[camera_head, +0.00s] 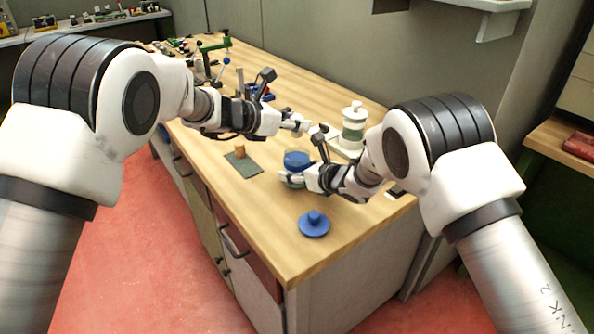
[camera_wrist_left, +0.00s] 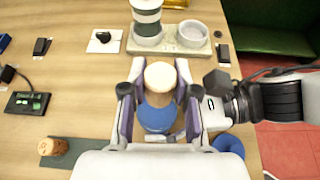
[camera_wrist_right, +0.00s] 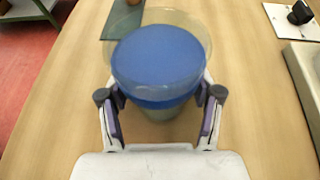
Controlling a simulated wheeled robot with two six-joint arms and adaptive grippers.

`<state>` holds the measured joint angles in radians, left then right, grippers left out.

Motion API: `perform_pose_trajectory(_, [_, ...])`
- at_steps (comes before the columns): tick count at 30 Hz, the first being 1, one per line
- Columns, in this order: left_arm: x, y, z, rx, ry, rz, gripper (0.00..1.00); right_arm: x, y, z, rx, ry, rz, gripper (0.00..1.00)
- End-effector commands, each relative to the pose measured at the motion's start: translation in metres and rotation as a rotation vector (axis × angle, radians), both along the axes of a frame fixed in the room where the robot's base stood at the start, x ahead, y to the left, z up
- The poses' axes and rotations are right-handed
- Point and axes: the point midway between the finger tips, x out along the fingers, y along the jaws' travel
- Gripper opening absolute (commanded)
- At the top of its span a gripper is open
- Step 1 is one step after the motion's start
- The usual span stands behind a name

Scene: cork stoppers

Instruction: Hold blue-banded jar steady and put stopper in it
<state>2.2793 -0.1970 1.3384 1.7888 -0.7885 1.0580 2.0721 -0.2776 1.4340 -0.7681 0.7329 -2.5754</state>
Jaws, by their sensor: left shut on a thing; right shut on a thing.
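The blue-banded jar (camera_head: 297,160) stands on the wooden table. It is clear glass with a broad blue band, and fills the upper middle of the right wrist view (camera_wrist_right: 158,60). My right gripper (camera_head: 292,180) is shut on its lower part, one finger on each side. My left gripper (camera_head: 299,125) is higher up, shut on a pale cork stopper (camera_wrist_left: 160,77). In the left wrist view the stopper overlaps the jar (camera_wrist_left: 157,118); the head view shows the left fingers above it. No stopper shows in the jar's mouth in the right wrist view.
Another cork (camera_head: 239,152) stands on a green mat (camera_head: 246,166) to the left. A blue knobbed lid (camera_head: 314,225) lies near the front corner. A green-banded jar with a white lid (camera_head: 354,124) stands on a pale tray behind. Tools clutter the table's far end.

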Motion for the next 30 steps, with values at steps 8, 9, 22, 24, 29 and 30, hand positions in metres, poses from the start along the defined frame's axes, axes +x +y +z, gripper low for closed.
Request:
perform_pose_trajectory(8, [0.0, 0.0, -0.02, 0.0, 0.001, 0.0, 0.17, 0.0, 0.0, -0.001, -0.001, 0.002, 0.0, 0.15])
perform_pose_trajectory(9, [0.0, 0.0, -0.023, 0.0, 0.001, 0.0, 0.17, 0.0, 0.0, -0.001, -0.001, 0.002, 0.0, 0.15])
perform_pose_trajectory(22, [0.0, 0.0, -0.053, 0.0, 0.002, 0.001, 0.17, -0.001, 0.0, -0.001, -0.002, 0.002, 0.0, 0.15])
perform_pose_trajectory(24, [0.0, 0.0, -0.058, 0.0, 0.001, 0.0, 0.17, -0.001, 0.0, -0.001, -0.002, 0.002, 0.0, 0.15])
perform_pose_trajectory(29, [0.0, 0.0, -0.069, -0.001, 0.001, 0.0, 0.17, -0.001, 0.0, -0.001, -0.002, 0.002, 0.0, 0.15])
perform_pose_trajectory(30, [0.0, 0.0, -0.072, 0.0, 0.001, 0.0, 0.17, -0.001, 0.0, -0.001, -0.002, 0.002, 0.0, 0.15])
